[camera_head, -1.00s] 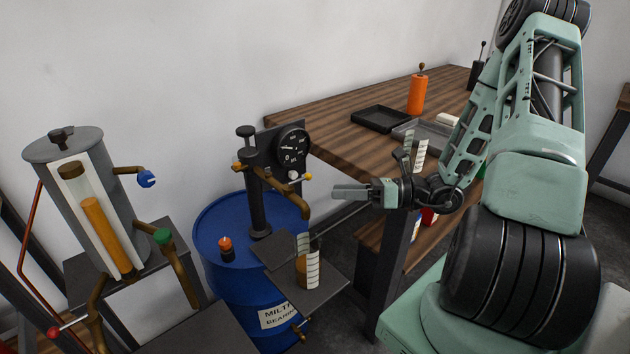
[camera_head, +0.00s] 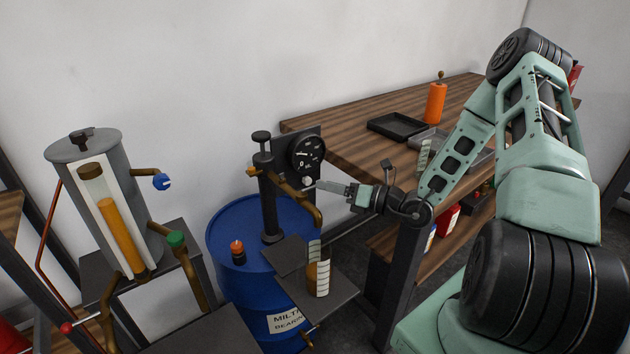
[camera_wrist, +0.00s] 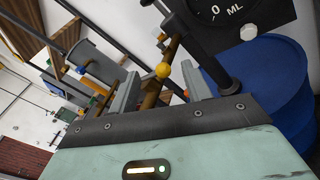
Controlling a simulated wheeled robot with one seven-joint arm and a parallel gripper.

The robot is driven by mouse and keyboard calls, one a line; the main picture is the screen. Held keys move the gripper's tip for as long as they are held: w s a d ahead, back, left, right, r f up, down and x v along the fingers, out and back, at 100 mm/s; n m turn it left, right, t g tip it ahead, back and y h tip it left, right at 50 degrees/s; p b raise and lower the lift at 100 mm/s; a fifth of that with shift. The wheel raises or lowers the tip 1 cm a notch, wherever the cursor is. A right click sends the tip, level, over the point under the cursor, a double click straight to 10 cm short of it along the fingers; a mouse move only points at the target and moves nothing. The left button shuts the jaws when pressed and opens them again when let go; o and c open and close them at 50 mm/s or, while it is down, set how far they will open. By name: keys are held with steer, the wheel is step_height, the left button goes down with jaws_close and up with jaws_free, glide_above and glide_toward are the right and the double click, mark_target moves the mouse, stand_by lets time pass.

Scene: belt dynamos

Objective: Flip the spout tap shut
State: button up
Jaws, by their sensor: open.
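The spout (camera_head: 312,212) is a brass pipe curving down from a hand pump (camera_head: 268,195) on a blue drum. In the wrist view, a yellow ball (camera_wrist: 163,70), seemingly the tap's handle end, shows at the brass spout (camera_wrist: 151,97) between my fingers. My gripper (camera_head: 318,186) is open at the spout's right side in the head view; its fingers also show in the wrist view (camera_wrist: 160,76). They appear on either side of the ball, with no clear contact. In the head view my fingers largely hide the tap handle.
A dial gauge (camera_head: 307,152) with a pale knob sits just above the fingers. A scaled vessel (camera_head: 322,280) stands on a plate below the spout. The blue drum (camera_head: 225,300) carries the pump. A wooden bench (camera_head: 350,150) is behind; a grey tank (camera_head: 75,185) stands left.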

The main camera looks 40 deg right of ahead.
mark_target(313, 188)
steer(key=shift+x, duration=2.3)
steer(key=shift+s, duration=0.1)
steer(key=c, duration=1)
